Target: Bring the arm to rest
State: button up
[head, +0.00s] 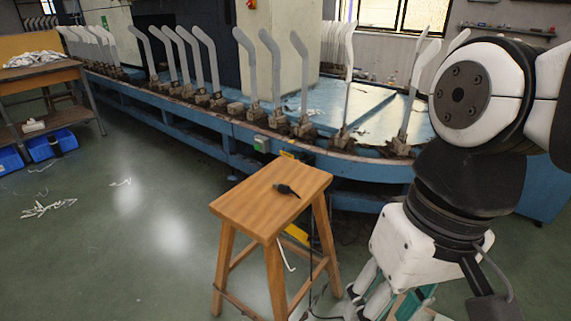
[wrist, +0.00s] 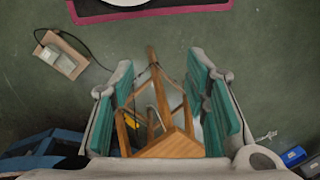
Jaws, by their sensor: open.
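My gripper (wrist: 157,85) is open, with its two teal-padded fingers spread apart in the wrist view. Nothing is held between them; only the wooden stool (wrist: 172,146) and green floor show beyond. In the head view, my arm hangs at the right side, with the gripper (head: 392,305) low and pointing down, partly cut off by the bottom edge. It is to the right of the stool (head: 270,200) and lower than its seat, apart from it in the picture.
A blue machine (head: 190,115) with a row of upright grey boards (head: 252,65) runs behind the stool. A small black object (head: 287,190) lies on the seat. A wooden bench (head: 40,78) stands far left. A pedal-like device (wrist: 60,58) sits on the floor. Floor at left is mostly clear.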

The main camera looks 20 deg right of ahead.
jog(key=d, duration=0.1)
jog(key=s+d+h, duration=0.1)
jog(key=shift+s+d+r+n+t+h, duration=0.1)
jog(key=shift+d+r+n+t+h, duration=0.05)
jog(key=shift+d+n+t+h, duration=0.2)
dwell(0.4)
notch_tip(320, 180, up, 21)
jog(key=t+p, duration=0.3)
jog(key=p, duration=1.6)
jog(key=shift+a+r, duration=0.15)
jog(key=shift+t, duration=0.25)
